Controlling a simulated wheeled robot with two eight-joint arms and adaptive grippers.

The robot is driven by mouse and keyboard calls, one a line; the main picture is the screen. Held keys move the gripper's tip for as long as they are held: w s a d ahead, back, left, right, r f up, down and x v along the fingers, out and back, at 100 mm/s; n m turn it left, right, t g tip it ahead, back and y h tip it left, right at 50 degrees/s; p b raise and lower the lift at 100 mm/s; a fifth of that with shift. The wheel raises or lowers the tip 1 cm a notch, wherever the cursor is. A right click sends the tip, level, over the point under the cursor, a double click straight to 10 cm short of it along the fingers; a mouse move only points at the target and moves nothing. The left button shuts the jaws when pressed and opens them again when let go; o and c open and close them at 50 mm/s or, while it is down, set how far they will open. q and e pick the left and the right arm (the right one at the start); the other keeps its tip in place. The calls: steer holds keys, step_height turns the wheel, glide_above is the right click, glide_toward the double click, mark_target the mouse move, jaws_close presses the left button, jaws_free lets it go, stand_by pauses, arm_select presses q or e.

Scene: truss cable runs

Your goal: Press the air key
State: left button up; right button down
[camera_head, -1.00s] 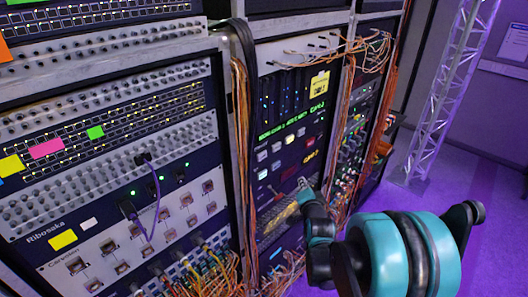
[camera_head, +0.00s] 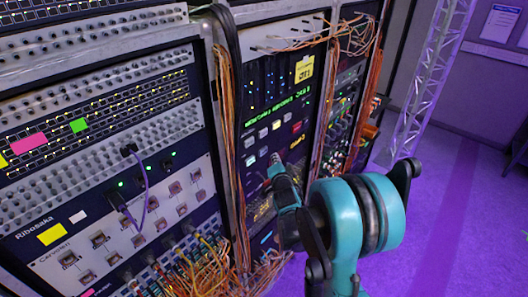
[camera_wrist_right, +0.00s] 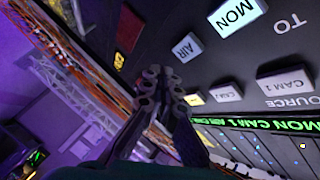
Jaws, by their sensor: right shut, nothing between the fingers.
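The air key (camera_wrist_right: 186,47) is a small pale square key lettered AIR, upside down in the right wrist view. It sits beside the brightly lit MON key (camera_wrist_right: 238,17) on a dark panel. In the head view the air key (camera_head: 263,152) is a small pale key in the lower row, just above my right fingertips. My right gripper (camera_head: 272,168) is shut and empty, pointing at the panel below the keys. In the right wrist view its fingertips (camera_wrist_right: 150,76) are left of and below the air key; contact with the panel cannot be told. My left gripper is not in view.
CAM 1 (camera_wrist_right: 287,85) and CAM 2 (camera_wrist_right: 226,92) keys lie close by in the other row. Orange cable bundles (camera_head: 228,125) run down the rack left of the panel. A metal truss (camera_head: 425,85) stands at the right. The purple floor at right is open.

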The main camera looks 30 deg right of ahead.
mark_target(267, 151)
steer(key=shift+w+a, duration=0.2)
steer(key=shift+w, duration=0.35)
steer(key=shift+w+a, duration=0.2)
steer(key=shift+w, duration=0.3)
steer(key=shift+w+a, duration=0.1)
steer(key=shift+w, duration=0.05)
stand_by(0.6)
steer(key=shift+w+a+b, duration=0.1)
steer(key=shift+w+b, duration=0.15)
steer(key=shift+b, duration=0.05)
steer(key=shift+w+a, duration=0.15)
steer(key=shift+w, duration=0.25)
stand_by(0.8)
steer(key=shift+s, duration=0.1)
steer(key=shift+s+d+b, duration=0.35)
steer(key=shift+s, duration=0.4)
